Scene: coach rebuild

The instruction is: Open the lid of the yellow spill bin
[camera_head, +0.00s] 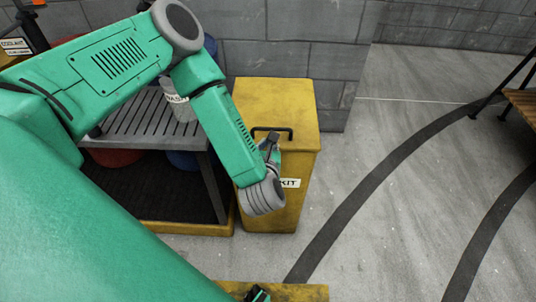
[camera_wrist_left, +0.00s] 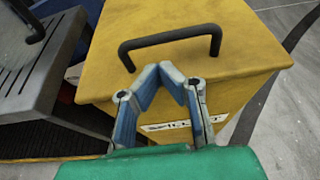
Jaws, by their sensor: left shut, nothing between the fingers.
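The yellow spill bin (camera_head: 299,108) stands on the floor against the grey wall, with a flat yellow lid (camera_wrist_left: 240,62) that lies closed. A black bar handle (camera_head: 285,129) is on the lid near its front edge. It also shows in the left wrist view (camera_wrist_left: 172,40). A white label with "KIT" (camera_head: 290,183) is on the front face, partly hidden by my wrist. My left gripper (camera_head: 271,141) is at the handle in the head view. In the left wrist view its fingertips (camera_wrist_left: 167,70) meet just in front of the handle, shut and empty, not around the bar.
A grey slatted rack (camera_head: 140,122) with a white container (camera_head: 181,108) stands left of the bin, in a yellow-edged tray (camera_head: 180,227). A yellow surface (camera_head: 300,292) with a small unclear dark item lies at the bottom edge.

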